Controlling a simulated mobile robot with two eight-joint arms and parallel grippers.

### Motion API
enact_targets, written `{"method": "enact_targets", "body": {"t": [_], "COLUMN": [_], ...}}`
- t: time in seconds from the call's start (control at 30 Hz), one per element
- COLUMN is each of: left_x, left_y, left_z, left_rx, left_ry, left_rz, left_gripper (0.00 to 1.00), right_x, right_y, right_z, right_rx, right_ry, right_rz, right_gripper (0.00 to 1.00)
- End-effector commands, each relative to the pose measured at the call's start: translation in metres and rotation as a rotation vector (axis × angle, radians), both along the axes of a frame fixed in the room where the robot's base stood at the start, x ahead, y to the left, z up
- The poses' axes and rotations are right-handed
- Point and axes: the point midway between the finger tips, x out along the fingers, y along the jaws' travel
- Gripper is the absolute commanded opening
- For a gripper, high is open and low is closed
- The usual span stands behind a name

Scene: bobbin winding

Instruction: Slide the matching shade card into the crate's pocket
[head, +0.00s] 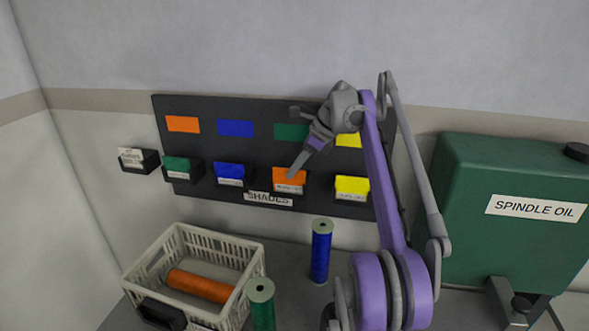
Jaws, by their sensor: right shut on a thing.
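My right gripper (293,174) reaches down to the shade board (258,150) and is shut on the orange shade card (289,182), which still sits in its dark holder. Green (177,165), blue (229,171) and yellow (352,185) cards sit in the other holders of that row. The pale crate (240,252) stands at the lower left with an orange bobbin (198,286) lying in it. A dark pocket (160,313) is on the crate's near side and appears empty. My left gripper is not in view.
A blue bobbin (320,252) and a green bobbin (261,303) stand upright right of the crate. A green spindle oil tank (500,245) fills the right side. A small holder with a white card (131,156) hangs left of the board. Colour swatches line the board's top.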

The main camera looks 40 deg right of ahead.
Motion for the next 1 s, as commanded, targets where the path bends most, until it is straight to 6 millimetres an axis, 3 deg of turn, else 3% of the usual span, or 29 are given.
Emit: {"method": "enact_targets", "body": {"t": [0.03, 0.17, 0.37, 0.5, 1.0], "left_x": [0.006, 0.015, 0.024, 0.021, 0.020], "left_y": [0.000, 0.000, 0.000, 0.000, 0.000], "left_z": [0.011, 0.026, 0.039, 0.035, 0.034], "left_rx": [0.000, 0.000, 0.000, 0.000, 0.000], "left_ry": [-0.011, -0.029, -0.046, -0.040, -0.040], "left_rz": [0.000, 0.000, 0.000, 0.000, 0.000], "left_gripper": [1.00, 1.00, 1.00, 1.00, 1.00], "right_x": [0.001, 0.002, 0.001, 0.001, 0.000], "right_y": [0.000, 0.000, 0.000, -0.001, 0.000], "right_z": [0.013, 0.030, 0.053, 0.064, 0.071], "right_rx": [0.000, -0.001, 0.000, 0.000, 0.000], "right_ry": [-0.007, -0.010, -0.008, -0.002, -0.002], "right_rz": [0.000, -0.001, 0.000, 0.000, 0.000], "right_gripper": [0.00, 0.00, 0.00, 0.00, 0.00]}}
